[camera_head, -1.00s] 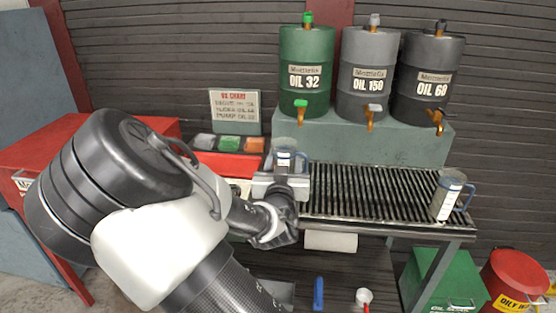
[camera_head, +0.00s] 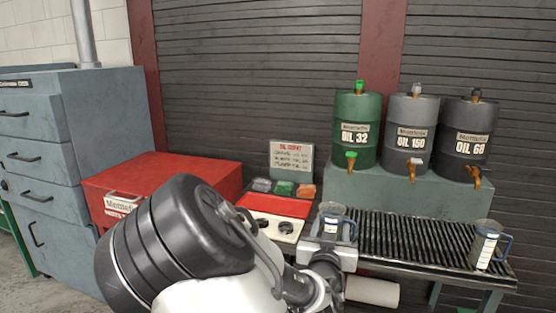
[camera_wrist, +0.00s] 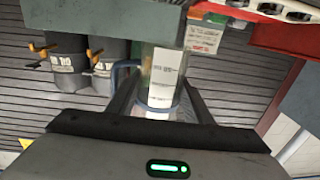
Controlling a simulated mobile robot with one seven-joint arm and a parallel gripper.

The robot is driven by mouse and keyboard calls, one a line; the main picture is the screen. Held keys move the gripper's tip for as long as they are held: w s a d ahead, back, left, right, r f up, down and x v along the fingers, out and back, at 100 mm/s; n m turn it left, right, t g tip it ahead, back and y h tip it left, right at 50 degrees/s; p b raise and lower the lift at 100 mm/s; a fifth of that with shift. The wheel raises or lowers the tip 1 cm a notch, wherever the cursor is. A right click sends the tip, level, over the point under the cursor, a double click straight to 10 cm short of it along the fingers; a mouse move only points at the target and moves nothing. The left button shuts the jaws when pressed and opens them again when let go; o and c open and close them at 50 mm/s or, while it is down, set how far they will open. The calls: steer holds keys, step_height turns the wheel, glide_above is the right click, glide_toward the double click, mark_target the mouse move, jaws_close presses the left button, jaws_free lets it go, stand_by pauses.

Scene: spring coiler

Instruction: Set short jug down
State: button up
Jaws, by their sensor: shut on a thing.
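The short jug, a clear measuring jug (camera_head: 331,212) with a white label and a blue handle, is in my gripper at the left end of the slatted grate. In the wrist view the jug (camera_wrist: 163,78) stands between the two dark fingers, its label facing the camera and its blue handle on the left. My gripper (camera_head: 328,240) is shut on it. In the wrist view the gripper (camera_wrist: 160,108) hides the lowest part of the jug. I cannot tell whether the jug's base touches anything.
A taller jug (camera_head: 487,246) stands at the grate's right end. The slatted grate (camera_head: 415,235) is clear between the jugs. Green (camera_head: 357,130), grey (camera_head: 410,133) and dark (camera_head: 464,140) oil drums stand behind on a ledge. A red-lidded case (camera_head: 273,215) and red cabinet (camera_head: 160,190) are left.

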steer(key=shift+n+y, duration=0.6)
steer(key=shift+y, duration=0.3)
steer(key=f, duration=0.2)
steer(key=s+f, duration=0.1)
steer(key=f, duration=0.1)
steer(key=s+d+f, duration=0.1)
steer(key=f, duration=0.1)
steer(key=shift+f, duration=0.1)
steer(key=s+f+n+y, duration=0.2)
steer(key=s+f+y, duration=0.1)
steer(key=s+f, duration=0.3)
steer(key=w+r+p, duration=0.4)
steer(key=r+p, duration=0.7)
steer(key=r, duration=0.6)
steer(key=w+r+p, duration=0.3)
steer(key=r+p, duration=0.7)
steer(key=r, duration=0.6)
steer(key=s+f, duration=0.6)
steer(key=f, duration=0.7)
steer(key=shift+a+t, duration=0.3)
steer(key=shift+a, duration=0.15)
steer(key=shift+d, duration=0.15)
